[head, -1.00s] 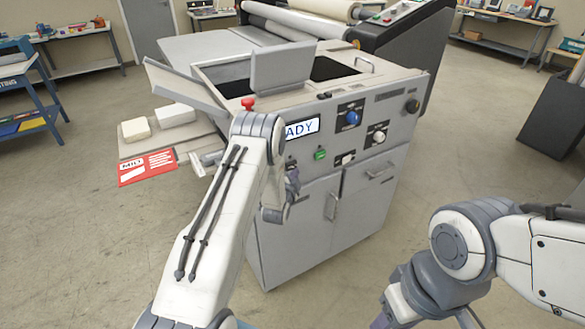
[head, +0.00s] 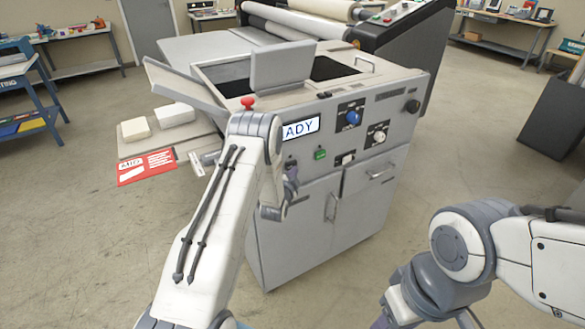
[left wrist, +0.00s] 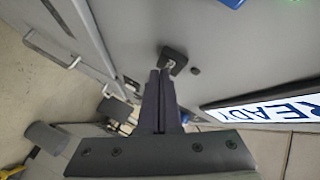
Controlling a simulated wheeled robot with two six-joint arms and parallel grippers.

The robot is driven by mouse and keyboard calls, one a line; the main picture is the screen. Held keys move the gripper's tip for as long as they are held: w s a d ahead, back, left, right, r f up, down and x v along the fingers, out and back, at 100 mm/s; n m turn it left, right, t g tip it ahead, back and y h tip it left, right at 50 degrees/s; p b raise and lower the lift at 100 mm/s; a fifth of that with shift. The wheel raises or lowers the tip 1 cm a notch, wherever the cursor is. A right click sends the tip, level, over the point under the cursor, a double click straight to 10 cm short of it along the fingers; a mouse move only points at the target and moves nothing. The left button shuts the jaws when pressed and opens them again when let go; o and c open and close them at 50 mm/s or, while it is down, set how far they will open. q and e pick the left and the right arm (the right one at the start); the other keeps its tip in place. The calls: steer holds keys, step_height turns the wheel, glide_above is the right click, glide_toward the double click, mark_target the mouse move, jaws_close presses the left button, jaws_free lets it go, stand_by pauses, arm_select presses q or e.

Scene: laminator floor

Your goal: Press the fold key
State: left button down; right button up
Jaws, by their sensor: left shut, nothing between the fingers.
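The grey machine (head: 330,220) stands in front of me with its front panel facing me. Its READY display (head: 301,128) is partly hidden by my left arm and shows in the left wrist view (left wrist: 275,105). My left gripper (left wrist: 161,72) is shut and empty, its tips close to a small dark square block (left wrist: 174,59) on the panel. I cannot tell if they touch. No label shows on the block, so I cannot tell whether it is the fold key. A green button (head: 320,154) is on the panel. My right gripper (head: 380,322) is mostly cut off at the bottom.
A blue knob (head: 353,117) and a white knob (head: 378,136) are on the panel's right part. A red knob (head: 248,103) stands at the top left. Cabinet doors with handles (head: 331,207) are below.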

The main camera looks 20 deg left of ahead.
arm_select(q)
steer(key=shift+w+a, duration=0.2)
steer(key=shift+a, duration=0.05)
steer(key=shift+s+d, duration=0.1)
steer(key=shift+d, duration=0.05)
stand_by(0.4)
steer(key=shift+s+d, duration=0.4)
steer(key=shift+d, duration=0.05)
steer(key=shift+d, duration=0.1)
steer(key=shift+s+d, duration=0.95)
steer(key=shift+d, duration=0.2)
steer(key=shift+s+d, duration=0.9)
steer(key=shift+d, duration=0.25)
